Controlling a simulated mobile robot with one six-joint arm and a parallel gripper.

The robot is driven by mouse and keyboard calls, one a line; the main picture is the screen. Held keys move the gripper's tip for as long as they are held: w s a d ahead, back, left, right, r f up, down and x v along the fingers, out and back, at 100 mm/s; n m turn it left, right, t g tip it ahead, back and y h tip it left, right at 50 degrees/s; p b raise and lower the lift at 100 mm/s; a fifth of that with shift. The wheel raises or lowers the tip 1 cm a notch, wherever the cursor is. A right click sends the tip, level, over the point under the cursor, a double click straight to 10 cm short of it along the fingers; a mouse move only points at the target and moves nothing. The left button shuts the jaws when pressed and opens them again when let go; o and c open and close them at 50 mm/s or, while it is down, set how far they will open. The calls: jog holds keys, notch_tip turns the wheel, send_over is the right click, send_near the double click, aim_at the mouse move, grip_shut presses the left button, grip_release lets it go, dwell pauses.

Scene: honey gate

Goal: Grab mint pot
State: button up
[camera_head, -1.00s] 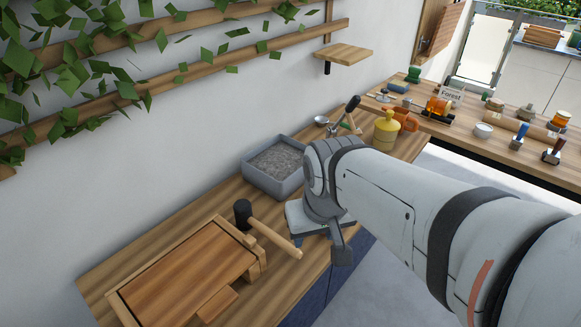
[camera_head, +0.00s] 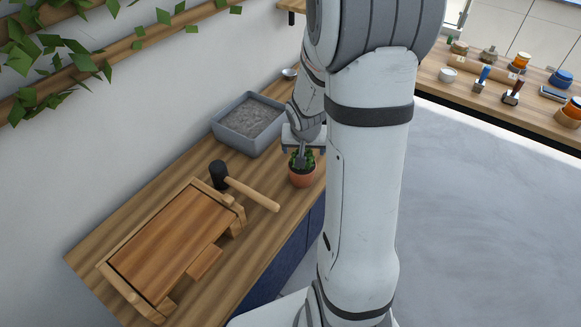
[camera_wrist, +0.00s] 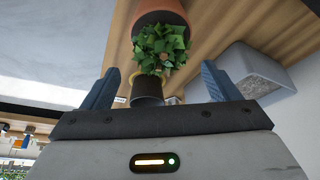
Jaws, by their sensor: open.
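The mint pot (camera_head: 302,178) is a small terracotta pot with a green leafy plant, standing upright on the wooden counter near its front edge. In the wrist view the pot (camera_wrist: 160,14) shows at the top middle, with its leaves (camera_wrist: 160,45) towards me. My gripper (camera_wrist: 157,90) is open, its two blue fingers to the left and right of the plant in that view. The pot appears beyond the fingertips, not clasped.
A grey tray of gravel (camera_head: 216,130) stands behind the pot. A black-headed mallet (camera_head: 250,193) lies to its left, beside a wooden board frame (camera_head: 115,272). A second counter (camera_head: 430,75) with jars and tools is at the upper right.

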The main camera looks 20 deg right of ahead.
jog(key=b+x, duration=0.1)
jog(key=x, duration=0.5)
jog(key=shift+a+f+b, duration=0.1)
jog(key=shift+f+b, duration=0.1)
jog(key=shift+b, duration=0.15)
jog(key=c, duration=0.9)
